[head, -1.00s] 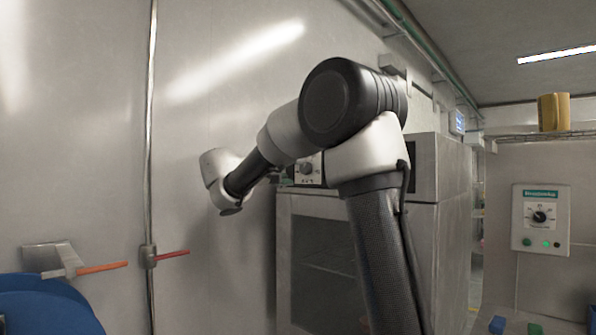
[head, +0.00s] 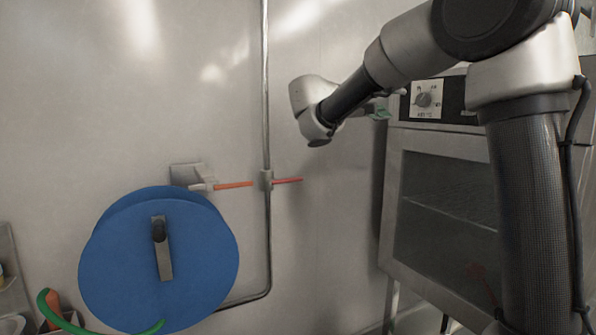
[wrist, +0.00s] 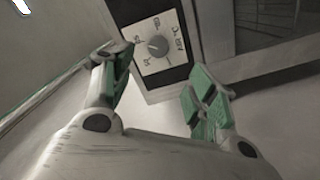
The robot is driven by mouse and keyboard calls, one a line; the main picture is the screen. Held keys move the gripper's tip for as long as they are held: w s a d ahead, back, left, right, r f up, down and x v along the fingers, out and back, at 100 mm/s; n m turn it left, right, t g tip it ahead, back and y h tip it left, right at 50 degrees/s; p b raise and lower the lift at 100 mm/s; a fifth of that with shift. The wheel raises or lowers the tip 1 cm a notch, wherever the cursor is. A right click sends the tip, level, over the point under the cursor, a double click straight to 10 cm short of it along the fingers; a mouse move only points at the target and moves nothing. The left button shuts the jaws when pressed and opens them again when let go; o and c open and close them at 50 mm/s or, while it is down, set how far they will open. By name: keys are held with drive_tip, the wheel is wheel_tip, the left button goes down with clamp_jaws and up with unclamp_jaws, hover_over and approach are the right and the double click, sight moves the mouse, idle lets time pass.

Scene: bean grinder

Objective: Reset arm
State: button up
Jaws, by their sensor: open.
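My gripper (wrist: 160,92) shows in the wrist view with its two green-padded fingers spread apart and nothing between them. Beyond the fingers is the oven's control panel with a dial (wrist: 158,46). I cannot tell the exact gap between the fingers and the oven.
A blue round reel (head: 205,260) with a grey handle is at the lower left, with a green hose (head: 75,326) below it. Pipes with orange (head: 235,185) and red (head: 289,181) levers run along the metal wall.

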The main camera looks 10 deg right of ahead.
wheel_tip(320, 180, down, 12)
drive_tip(key=s+d+n+g+y, duration=0.1)
drive_tip(key=s+n+g+y, duration=0.1)
drive_tip(key=n+y, duration=0.25)
drive_tip(key=s+d+f+n+g+y, duration=0.2)
drive_tip(key=s+f+y, duration=0.3)
drive_tip(key=s+f, duration=0.45)
drive_tip(key=s+a+f+m+t+y, duration=0.1)
drive_tip(key=s+y, duration=0.3)
drive_tip(key=s, duration=0.6)
drive_tip(key=s+a+f+m+t+y, duration=0.1)
drive_tip(key=s+a+f+m+y, duration=0.1)
drive_tip(key=s, duration=0.9)
wheel_tip(320, 180, down, 2)
drive_tip(key=shift+a+f+t+y, duration=0.3)
drive_tip(key=shift+t+y, duration=0.1)
drive_tip(key=shift+y, duration=0.45)
drive_tip(key=shift+c, duration=0.2)
